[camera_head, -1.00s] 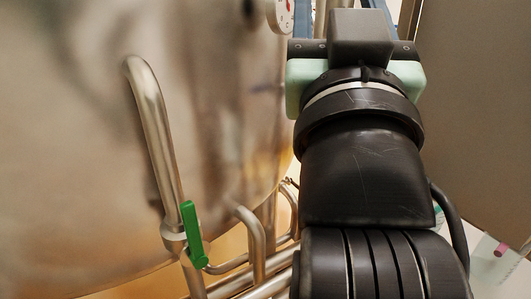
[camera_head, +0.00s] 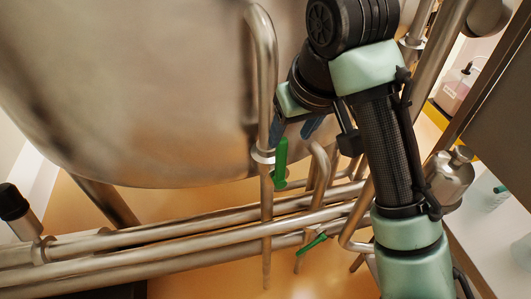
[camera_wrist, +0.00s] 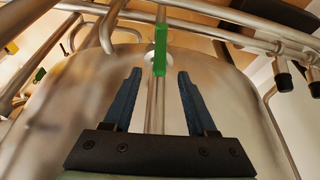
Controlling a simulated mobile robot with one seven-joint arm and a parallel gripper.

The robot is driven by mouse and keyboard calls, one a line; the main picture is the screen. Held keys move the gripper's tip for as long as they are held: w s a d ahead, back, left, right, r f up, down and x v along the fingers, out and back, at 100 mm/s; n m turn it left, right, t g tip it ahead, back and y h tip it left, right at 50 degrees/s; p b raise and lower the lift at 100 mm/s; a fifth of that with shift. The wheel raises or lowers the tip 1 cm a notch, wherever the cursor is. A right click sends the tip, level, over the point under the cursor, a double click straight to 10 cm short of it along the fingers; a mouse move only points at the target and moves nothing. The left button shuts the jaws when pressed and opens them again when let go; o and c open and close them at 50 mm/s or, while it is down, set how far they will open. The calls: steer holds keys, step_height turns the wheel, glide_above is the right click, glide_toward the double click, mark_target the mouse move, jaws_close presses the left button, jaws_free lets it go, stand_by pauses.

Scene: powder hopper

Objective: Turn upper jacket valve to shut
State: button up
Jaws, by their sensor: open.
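The upper valve's green handle (camera_head: 280,163) sits on a vertical steel pipe (camera_head: 264,100) beside the vessel. It lies roughly along the pipe. In the wrist view the green handle (camera_wrist: 160,50) stands just beyond my fingertips, centred between them. My gripper (camera_head: 296,132) is open and empty, its blue fingers close to the handle in the head view. In the wrist view my gripper (camera_wrist: 159,72) has the pipe running between its fingers. I see no clear contact with the handle. My arm partly hides the gripper in the head view.
A lower green handle (camera_head: 312,243) sits below and to the right, lying across its pipe. Several steel pipes (camera_head: 180,228) run across below the large steel vessel (camera_head: 130,90). A bent pipe (camera_head: 320,165) stands close to the right of the upper valve.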

mark_target(279, 157)
steer(key=x, duration=1.2)
steer(key=shift+w, duration=0.1)
jaws_close()
stand_by(1.0)
